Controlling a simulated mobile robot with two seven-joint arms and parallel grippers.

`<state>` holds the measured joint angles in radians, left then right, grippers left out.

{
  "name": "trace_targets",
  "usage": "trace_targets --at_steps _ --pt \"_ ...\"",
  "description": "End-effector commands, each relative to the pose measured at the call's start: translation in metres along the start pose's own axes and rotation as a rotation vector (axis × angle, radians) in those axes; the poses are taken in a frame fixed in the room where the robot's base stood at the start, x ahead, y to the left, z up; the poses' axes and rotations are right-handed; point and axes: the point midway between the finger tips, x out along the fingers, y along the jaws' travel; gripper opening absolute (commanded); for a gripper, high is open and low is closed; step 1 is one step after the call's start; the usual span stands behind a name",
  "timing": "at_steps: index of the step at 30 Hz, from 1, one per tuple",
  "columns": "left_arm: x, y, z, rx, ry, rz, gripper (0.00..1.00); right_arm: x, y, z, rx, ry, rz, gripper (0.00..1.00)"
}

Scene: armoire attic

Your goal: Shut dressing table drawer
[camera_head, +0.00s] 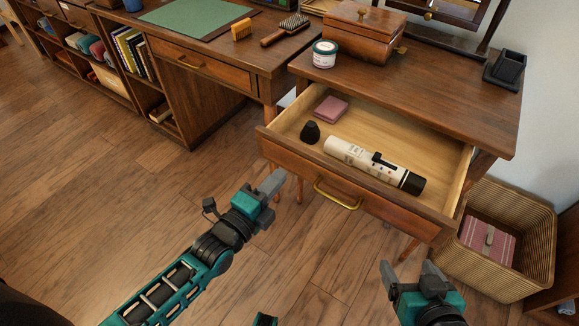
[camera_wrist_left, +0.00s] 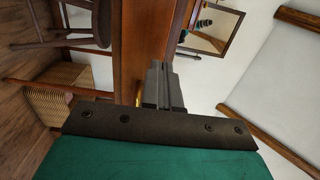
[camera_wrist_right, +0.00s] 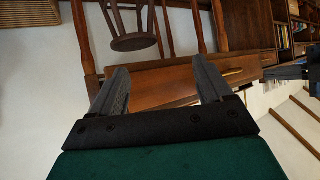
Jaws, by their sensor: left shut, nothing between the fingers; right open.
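The dressing table (camera_head: 440,90) stands at the right of the head view. Its wooden drawer (camera_head: 290,157) is pulled far out, with a brass handle (camera_head: 338,195) on its front. Inside lie a white and black cylinder (camera_head: 360,158), a small black object (camera_head: 310,132) and a folded pink cloth (camera_head: 331,108). My left gripper (camera_head: 272,184) is shut and empty, just left of and in front of the drawer front; I cannot tell if it touches. My right gripper (camera_head: 408,272) is open and empty, in front of and below the drawer's right end. The drawer front also shows in the right wrist view (camera_wrist_right: 165,85).
A wicker basket (camera_head: 535,225) with a striped cloth stands right of the dressing table. A desk (camera_head: 200,70) with a shut drawer stands to the left. A wooden box (camera_head: 360,35) and a lidded jar (camera_head: 324,54) are on the dressing table. The floor in front is clear.

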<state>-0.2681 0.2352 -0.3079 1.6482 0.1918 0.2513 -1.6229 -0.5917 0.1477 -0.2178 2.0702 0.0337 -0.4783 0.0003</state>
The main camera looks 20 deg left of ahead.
Motion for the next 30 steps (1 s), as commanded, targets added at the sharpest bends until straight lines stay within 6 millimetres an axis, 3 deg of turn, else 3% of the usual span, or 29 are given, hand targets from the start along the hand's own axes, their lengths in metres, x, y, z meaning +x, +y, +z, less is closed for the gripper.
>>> trace_targets --at_steps 3,9,30 --pt "0.024 0.001 0.000 0.001 0.000 -0.003 0.00 0.004 0.001 0.007 0.001 -0.001 0.001 0.79" --pt "0.046 0.001 0.000 -0.002 0.000 0.001 0.00 0.006 0.001 0.011 0.000 -0.002 0.002 0.79" --pt "0.057 0.000 0.000 -0.001 0.000 0.001 0.00 0.006 0.003 0.012 -0.005 -0.004 0.003 0.79"
